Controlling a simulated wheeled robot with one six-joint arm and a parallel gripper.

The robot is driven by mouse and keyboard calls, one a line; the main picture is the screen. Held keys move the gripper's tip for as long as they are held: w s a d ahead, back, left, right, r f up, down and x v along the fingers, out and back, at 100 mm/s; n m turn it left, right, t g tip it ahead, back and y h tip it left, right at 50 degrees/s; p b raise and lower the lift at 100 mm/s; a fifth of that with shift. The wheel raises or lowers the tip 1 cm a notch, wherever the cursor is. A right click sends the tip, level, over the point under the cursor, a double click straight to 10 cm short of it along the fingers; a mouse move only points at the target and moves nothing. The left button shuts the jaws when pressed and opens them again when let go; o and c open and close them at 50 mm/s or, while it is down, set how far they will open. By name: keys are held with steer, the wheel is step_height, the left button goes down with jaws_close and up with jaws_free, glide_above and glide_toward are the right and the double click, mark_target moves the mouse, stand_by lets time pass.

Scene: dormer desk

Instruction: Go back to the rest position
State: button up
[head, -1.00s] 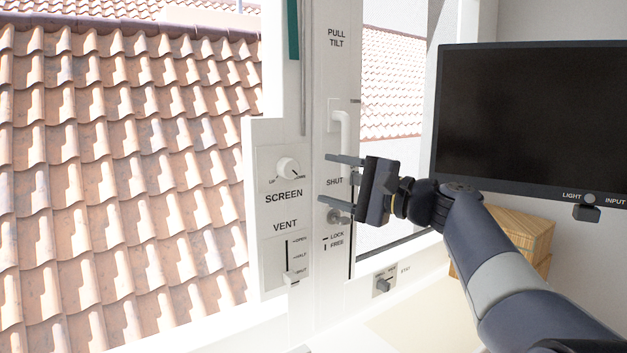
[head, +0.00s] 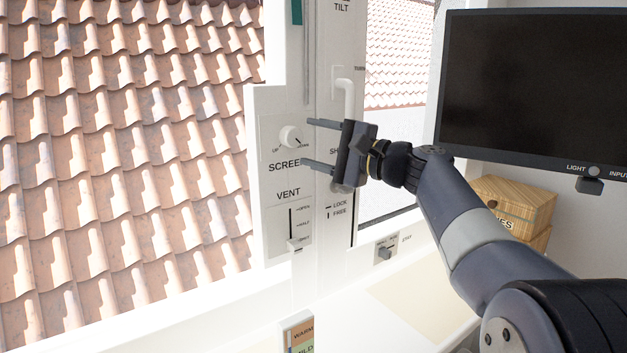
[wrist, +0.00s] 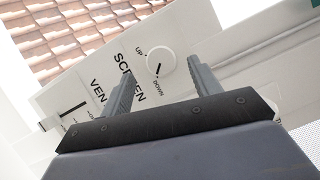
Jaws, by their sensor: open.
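My gripper (head: 322,144) is open and empty in front of the white window frame (head: 333,270). Its two fingers point left, toward the panel with the SCREEN knob (head: 290,136) and the VENT slider (head: 294,244). In the wrist view my gripper (wrist: 160,85) has its fingers apart, with the round white SCREEN knob (wrist: 160,61) beyond and between the tips. I cannot tell how far the tips are from the panel. The white window handle (head: 346,95) stands just above my gripper, and its SHUT label is partly hidden by the gripper.
A dark monitor (head: 535,95) hangs at the right, with a LIGHT knob (head: 593,171) below it. A wooden box (head: 515,204) sits under it, behind my arm. A small switch (head: 386,253) is on the sill.

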mark_target(295, 138)
steer(key=x, duration=0.4)
steer(key=shift+w+a+p, duration=0.2)
steer(key=shift+a+p, duration=0.05)
steer(key=shift+p, duration=0.1)
steer(key=shift+d, duration=0.1)
steer(key=shift+s, duration=0.1)
